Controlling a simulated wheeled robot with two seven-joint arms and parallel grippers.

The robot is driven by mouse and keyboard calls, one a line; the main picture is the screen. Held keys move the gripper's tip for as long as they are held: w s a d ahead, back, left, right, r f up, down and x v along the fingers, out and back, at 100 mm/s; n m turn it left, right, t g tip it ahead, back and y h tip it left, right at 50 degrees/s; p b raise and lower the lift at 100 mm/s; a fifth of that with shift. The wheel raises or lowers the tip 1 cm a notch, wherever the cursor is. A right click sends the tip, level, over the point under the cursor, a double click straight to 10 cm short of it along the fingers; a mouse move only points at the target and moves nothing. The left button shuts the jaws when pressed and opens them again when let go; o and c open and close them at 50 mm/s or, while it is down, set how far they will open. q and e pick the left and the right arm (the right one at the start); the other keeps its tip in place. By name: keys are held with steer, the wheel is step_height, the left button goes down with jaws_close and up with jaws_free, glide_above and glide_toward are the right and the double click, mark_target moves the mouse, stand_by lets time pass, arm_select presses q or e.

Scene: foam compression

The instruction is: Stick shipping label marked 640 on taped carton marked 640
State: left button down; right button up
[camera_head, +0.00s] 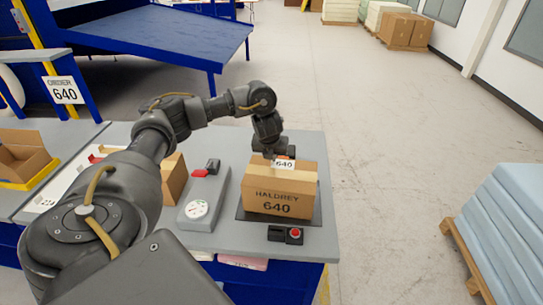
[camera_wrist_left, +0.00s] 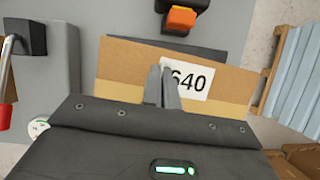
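The taped brown carton (camera_head: 280,190), marked HALDREY 640, stands upright on a dark plate (camera_head: 246,213) at the right end of the bench. My left gripper (camera_head: 279,155) is over the carton's top. Its fingers (camera_wrist_left: 162,86) are closed together at the left edge of a white label marked 640 (camera_wrist_left: 188,81). The label also shows in the head view (camera_head: 285,164), upright near the carton's top edge. I cannot tell whether it touches the carton. The carton also fills the middle of the left wrist view (camera_wrist_left: 125,65). My right gripper is not in view.
Left of the carton are a grey device with a round dial (camera_head: 196,209) and another open carton (camera_head: 174,178). A control box with a red button (camera_head: 294,234) sits at the bench's front edge. An ORDER 640 sign (camera_head: 64,90) hangs at the left.

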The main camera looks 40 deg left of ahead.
arm_select(q)
steer(key=shift+s+f, duration=0.15)
steer(key=shift+f, duration=0.05)
steer(key=c, duration=1.6)
jaws_free()
steer(key=shift+r, duration=0.1)
steer(key=shift+w+r+p, duration=0.2)
steer(key=shift+r+p, duration=0.2)
steer(key=shift+p, duration=0.05)
step_height(320, 180, up, 4)
steer(key=p, duration=0.4)
steer(key=shift+r, duration=0.2)
steer(key=shift+r+p, duration=0.35)
steer(key=shift+r, duration=0.6)
